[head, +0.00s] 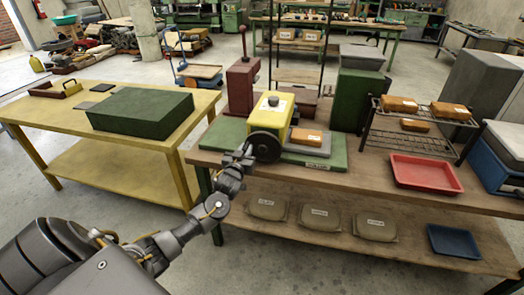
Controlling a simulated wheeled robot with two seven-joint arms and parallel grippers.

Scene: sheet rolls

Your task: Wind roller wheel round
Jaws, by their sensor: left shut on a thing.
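The roller machine has a yellow body (270,113) on a green base and stands on the wooden workbench ahead. Its dark round roller wheel (265,146) faces me on the machine's near side. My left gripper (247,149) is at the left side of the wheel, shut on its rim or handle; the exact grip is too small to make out. The arm reaches up from the lower left. An orange-brown block (306,137) with a white label lies on the grey plate right of the wheel. My right gripper is not in view.
A red tray (424,173) and a wire rack (420,140) with several labelled packages stand to the right. A yellow table (70,129) with a green block (141,109) is at left. Labelled bundles and a blue tray (453,241) lie on the lower shelf.

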